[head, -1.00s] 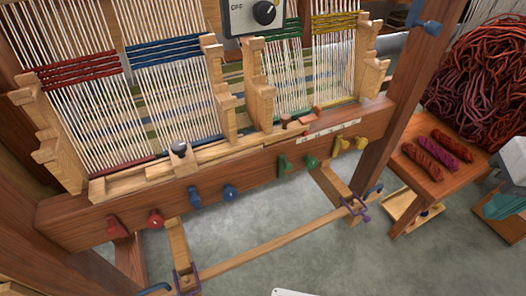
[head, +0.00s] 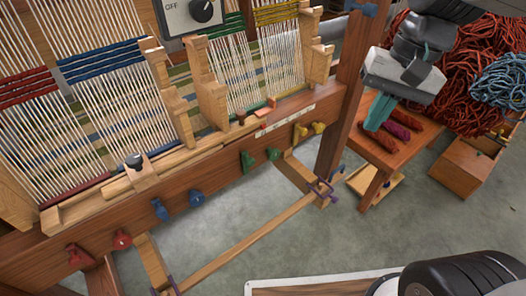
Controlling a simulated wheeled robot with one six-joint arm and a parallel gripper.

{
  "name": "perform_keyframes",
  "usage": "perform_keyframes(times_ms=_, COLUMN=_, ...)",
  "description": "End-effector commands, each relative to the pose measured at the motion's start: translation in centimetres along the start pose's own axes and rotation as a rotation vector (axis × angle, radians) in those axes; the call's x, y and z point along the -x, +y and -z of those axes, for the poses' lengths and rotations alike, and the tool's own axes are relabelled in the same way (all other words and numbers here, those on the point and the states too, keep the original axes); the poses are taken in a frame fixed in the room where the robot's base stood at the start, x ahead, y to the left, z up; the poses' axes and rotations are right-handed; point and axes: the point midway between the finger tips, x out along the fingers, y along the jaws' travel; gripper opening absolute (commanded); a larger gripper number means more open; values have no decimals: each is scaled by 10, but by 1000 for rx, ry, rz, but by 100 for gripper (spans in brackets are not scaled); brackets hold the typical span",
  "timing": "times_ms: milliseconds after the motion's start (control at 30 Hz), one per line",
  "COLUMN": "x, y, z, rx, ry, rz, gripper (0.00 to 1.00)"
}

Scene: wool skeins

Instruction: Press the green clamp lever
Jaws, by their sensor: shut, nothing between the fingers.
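Two green clamp levers sit on the front face of the loom's wooden beam, a left one (head: 247,161) and a right one (head: 272,154). They are between the blue and yellow pairs, and nothing touches them. My gripper (head: 376,116), with teal fingers, is shut and empty. It is well to the right of the green levers, in front of the small side table in the picture, with the loom's right post between. The fingers point down.
Red levers (head: 122,240), blue levers (head: 196,198) and yellow levers (head: 318,128) share the beam (head: 215,178). A loom post (head: 343,110) stands between them and my gripper. Wool skeins lie on a side table (head: 412,148). A switch box (head: 188,14) reads OFF. Grey floor is open in front.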

Motion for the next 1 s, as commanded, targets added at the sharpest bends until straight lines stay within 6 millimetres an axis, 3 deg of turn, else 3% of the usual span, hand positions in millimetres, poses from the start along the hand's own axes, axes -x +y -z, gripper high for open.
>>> perform_keyframes(times_ms=267, x=-56, y=-63, z=94, rx=-329, ry=-193, rz=102, gripper=0)
perform_keyframes(times_ms=500, x=-131, y=-103, z=162, rx=-621, ry=-345, rz=143, gripper=0)
perform_keyframes(times_ms=733, x=-184, y=-121, z=195, rx=-789, ry=-425, rz=151, gripper=0)
perform_keyframes(times_ms=1000, x=-194, y=-125, z=200, rx=-824, ry=-440, rz=153, gripper=0)
